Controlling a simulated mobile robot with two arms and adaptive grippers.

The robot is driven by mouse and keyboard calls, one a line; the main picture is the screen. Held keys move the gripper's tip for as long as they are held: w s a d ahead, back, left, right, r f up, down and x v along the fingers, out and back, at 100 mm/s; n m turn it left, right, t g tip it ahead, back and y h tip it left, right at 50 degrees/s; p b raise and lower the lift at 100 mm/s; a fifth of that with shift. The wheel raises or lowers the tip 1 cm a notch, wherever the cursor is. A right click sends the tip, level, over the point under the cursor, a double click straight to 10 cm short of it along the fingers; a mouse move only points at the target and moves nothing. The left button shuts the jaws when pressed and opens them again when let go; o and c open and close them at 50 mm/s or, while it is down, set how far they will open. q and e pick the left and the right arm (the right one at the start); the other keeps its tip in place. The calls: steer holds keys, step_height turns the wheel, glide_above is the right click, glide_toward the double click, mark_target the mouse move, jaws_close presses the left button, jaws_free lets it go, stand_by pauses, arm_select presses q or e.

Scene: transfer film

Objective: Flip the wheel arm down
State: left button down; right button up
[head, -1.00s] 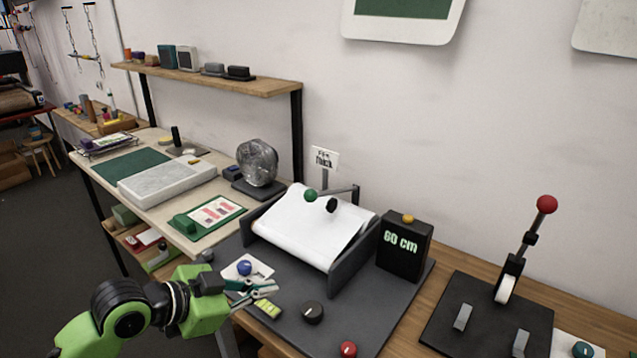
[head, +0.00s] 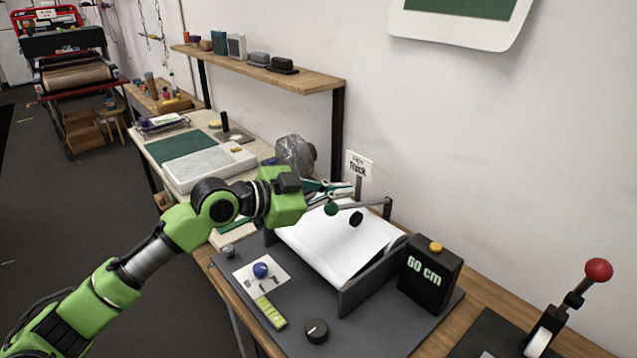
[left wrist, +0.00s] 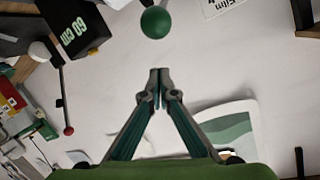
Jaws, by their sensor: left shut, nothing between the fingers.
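The wheel arm (head: 366,205) is a thin grey bar on a post at the right side of the film tray, with a green ball (head: 330,209) at its free end and a black wheel (head: 356,219) below it. It stands raised over the white film sheet (head: 320,245). My left gripper (head: 350,187) is shut and empty, above and behind the green ball in the head view. In the left wrist view the green ball (left wrist: 155,22) lies beyond the shut fingertips (left wrist: 160,72), apart from them. My right gripper is out of view.
A blue knob (head: 261,270) and a black dial (head: 316,331) are in front. A crumpled clear-wrapped roll (head: 295,153) stands behind my gripper. A red-knobbed lever (head: 598,270) is at far right.

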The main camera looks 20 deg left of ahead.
mark_target(332, 210)
arm_select(q)
steer(key=f, duration=0.1)
steer(key=a+f, duration=0.1)
steer(key=f+p, duration=0.1)
steer(key=shift+w+a, duration=0.2)
steer(key=shift+w, duration=0.05)
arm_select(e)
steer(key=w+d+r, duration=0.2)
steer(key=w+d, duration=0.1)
arm_select(q)
steer(key=shift+a, duration=0.2)
steer(key=shift+d+f, duration=0.1)
steer(key=shift+f, duration=0.1)
steer(key=f+b, duration=0.1)
steer(key=b, duration=0.4)
steer(key=s+f+t+h+b, duration=0.1)
steer(key=f+b, duration=0.1)
steer(key=b, duration=0.3)
steer(key=a+f+t+b, duration=0.1)
steer(key=f+b, duration=0.1)
steer(key=b, duration=0.3)
steer(key=shift+s+f+h, duration=0.25)
steer(key=shift+s+h, duration=0.05)
steer(key=shift+s, duration=0.05)
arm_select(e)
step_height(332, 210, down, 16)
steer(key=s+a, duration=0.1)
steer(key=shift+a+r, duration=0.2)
